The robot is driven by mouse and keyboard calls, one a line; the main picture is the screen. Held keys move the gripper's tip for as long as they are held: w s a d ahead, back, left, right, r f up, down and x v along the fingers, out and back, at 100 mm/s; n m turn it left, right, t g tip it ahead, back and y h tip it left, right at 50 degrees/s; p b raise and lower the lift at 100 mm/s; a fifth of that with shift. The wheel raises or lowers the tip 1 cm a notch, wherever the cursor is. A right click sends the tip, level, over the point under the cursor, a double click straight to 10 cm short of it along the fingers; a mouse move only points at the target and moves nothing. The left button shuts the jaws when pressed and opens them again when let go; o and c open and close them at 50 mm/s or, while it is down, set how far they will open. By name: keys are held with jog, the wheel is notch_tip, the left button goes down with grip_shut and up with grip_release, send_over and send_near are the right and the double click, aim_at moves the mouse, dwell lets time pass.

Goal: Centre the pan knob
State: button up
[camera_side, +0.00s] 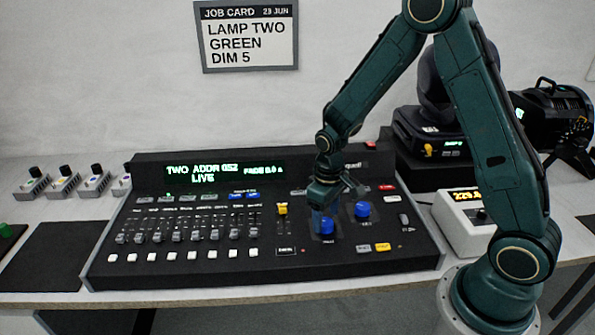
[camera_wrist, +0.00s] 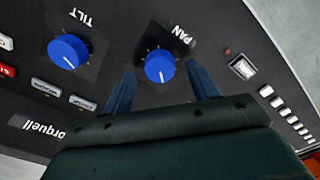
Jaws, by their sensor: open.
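The blue pan knob (camera_wrist: 160,67) sits on the dark console, labelled PAN in the wrist view, where the console appears upside down. Its pale pointer mark points down the picture and slightly right. In the side view it is the nearer-left blue knob (camera_side: 327,226), partly behind a finger. My gripper (camera_wrist: 161,70) is open, its two blue fingers on either side of the pan knob with gaps showing. In the side view my gripper (camera_side: 321,212) points down at this knob; whether it touches cannot be told. The console display (camera_side: 222,172) reads TWO ADDR 052, LIVE.
The blue tilt knob (camera_wrist: 68,51) is close beside the pan knob. A yellow-capped fader (camera_side: 282,209) stands left of it in the side view, with a row of grey faders (camera_side: 178,236) beyond. A white box with a display (camera_side: 464,222) stands right of the console. The job card (camera_side: 246,36) hangs behind.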

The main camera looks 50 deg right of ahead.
jog(key=shift+f, duration=0.7)
jog(key=c, duration=1)
jog(key=shift+m, duration=0.4)
jog(key=m, duration=0.4)
jog(key=shift+m, duration=2.3)
